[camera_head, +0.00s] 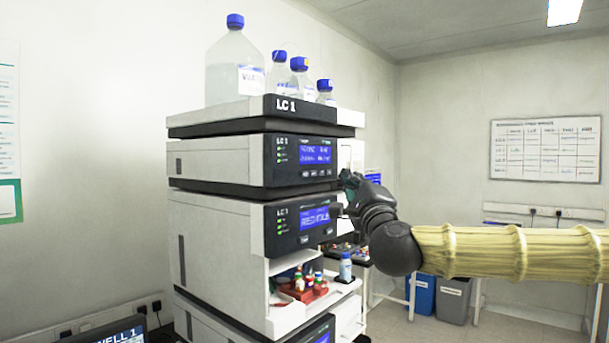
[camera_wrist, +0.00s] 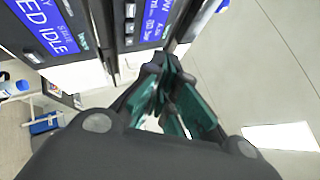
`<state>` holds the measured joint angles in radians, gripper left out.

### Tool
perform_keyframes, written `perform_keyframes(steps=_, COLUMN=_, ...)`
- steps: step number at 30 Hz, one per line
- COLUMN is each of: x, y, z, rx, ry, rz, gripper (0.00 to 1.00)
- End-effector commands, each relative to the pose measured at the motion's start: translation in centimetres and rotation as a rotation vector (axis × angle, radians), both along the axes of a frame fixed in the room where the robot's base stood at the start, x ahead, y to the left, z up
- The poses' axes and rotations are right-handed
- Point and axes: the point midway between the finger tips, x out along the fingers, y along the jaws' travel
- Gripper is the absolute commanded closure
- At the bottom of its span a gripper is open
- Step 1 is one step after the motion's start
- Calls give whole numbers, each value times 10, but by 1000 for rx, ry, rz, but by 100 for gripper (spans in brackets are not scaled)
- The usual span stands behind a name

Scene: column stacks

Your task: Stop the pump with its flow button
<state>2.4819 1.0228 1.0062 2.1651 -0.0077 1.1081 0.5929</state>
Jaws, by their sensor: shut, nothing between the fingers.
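The LC 1 stack shows two dark front panels with lit blue screens. The upper panel (camera_head: 285,171) has a row of small buttons (camera_head: 317,173) under its screen (camera_head: 316,155); their labels are too small to read, so I cannot tell which is the flow button. The lower panel has its own screen (camera_head: 314,217). My gripper (camera_head: 348,178) is shut and empty, just right of the upper panel's lower right corner. In the wrist view its dark fingertips (camera_wrist: 166,62) are beside the panel with small buttons (camera_wrist: 129,27); contact cannot be told.
Bottles with blue caps (camera_head: 235,70) stand on top of the stack. Below the lower panel are a red rack of vials (camera_head: 305,291) and a small bottle (camera_head: 346,268). Blue and grey bins (camera_head: 454,300) stand behind my arm. The room right of the stack is open.

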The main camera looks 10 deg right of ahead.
Motion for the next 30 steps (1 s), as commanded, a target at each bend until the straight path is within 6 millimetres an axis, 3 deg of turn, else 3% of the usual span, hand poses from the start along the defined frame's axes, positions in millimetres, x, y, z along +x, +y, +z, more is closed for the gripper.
perform_keyframes(steps=18, x=52, y=43, z=-2, rx=-3, ry=0, rz=3, gripper=100)
perform_keyframes(steps=30, x=62, y=51, z=0, rx=-1, ry=1, rz=4, gripper=100)
